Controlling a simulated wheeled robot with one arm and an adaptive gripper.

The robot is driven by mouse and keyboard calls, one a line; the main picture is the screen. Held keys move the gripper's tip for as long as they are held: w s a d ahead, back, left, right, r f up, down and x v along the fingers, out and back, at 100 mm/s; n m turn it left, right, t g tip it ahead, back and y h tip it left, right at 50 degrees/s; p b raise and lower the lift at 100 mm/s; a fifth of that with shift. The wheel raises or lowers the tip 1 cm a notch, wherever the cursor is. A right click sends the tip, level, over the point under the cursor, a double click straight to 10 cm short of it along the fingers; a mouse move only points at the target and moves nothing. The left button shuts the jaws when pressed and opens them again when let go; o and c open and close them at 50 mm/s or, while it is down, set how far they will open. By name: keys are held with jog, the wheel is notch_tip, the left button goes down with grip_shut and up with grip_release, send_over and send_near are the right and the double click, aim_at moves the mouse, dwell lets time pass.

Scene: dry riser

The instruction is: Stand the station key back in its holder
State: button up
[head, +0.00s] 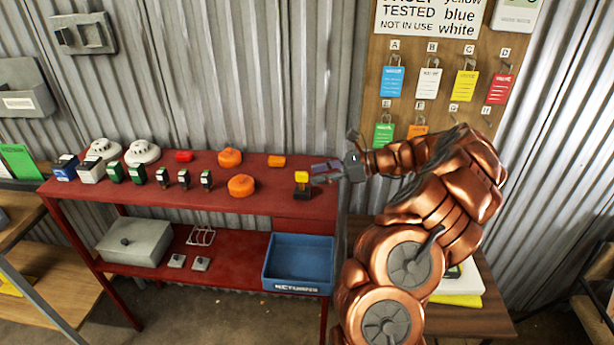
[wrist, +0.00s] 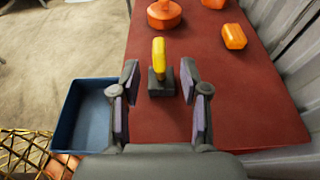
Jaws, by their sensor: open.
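The station key, a yellow piece, stands upright in a small black block, its holder, near the right end of the red bench's top in the head view: key (head: 301,176), holder (head: 302,192). In the wrist view the yellow key (wrist: 158,55) rises from the dark holder (wrist: 160,86) ahead of my fingers. My gripper (head: 324,173) is just right of the key. It is open, its two fingers apart on either side of the line to the key, with nothing held between them in the wrist view (wrist: 159,92). Whether a finger touches the holder, I cannot tell.
Orange domed units (head: 241,185) and an orange block (head: 276,161) stand left of and behind the key. The red bench top (head: 200,203) is clear at its front. A blue bin (head: 298,262) is below. A tag board (head: 375,90) hangs behind my arm.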

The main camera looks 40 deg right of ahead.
jog(key=v, duration=0.7)
jog(key=shift+r, duration=0.1)
dwell(0.4)
jog(key=w+a+r+n+g+y, duration=0.1)
jog(key=a+r+n+g, duration=0.15)
jog(key=a, duration=0.45)
jog(key=w+a+r+n+g, duration=0.1)
jog(key=a+r+n+g, duration=0.1)
jog(key=a+n, duration=0.35)
jog(key=s+a+r+n+g+h, duration=0.1)
jog(key=s+a+n+g, duration=0.15)
jog(key=a, duration=0.65)
jog(key=s+a+r+n+g+h, duration=0.1)
jog(key=s+a+n+g, duration=0.2)
jog(key=a, duration=0.6)
jog(key=s+a+f+n+g+h, duration=0.1)
jog(key=s+a+n+h, duration=0.1)
jog(key=s+a+n, duration=0.35)
jog(key=s+a+f+n+g+h, duration=0.1)
jog(key=s+a+f+n+h, duration=0.15)
jog(key=s, duration=0.65)
jog(key=s+d+f+n+h, duration=0.1)
jog(key=s+d+n+h, duration=0.1)
jog(key=s, duration=0.4)
jog(key=s+d+f+n+h, duration=0.2)
jog(key=s+d+h, duration=0.1)
jog(key=s, duration=0.3)
jog(key=shift+d+f+n+t, duration=0.3)
jog(key=shift+n, duration=0.05)
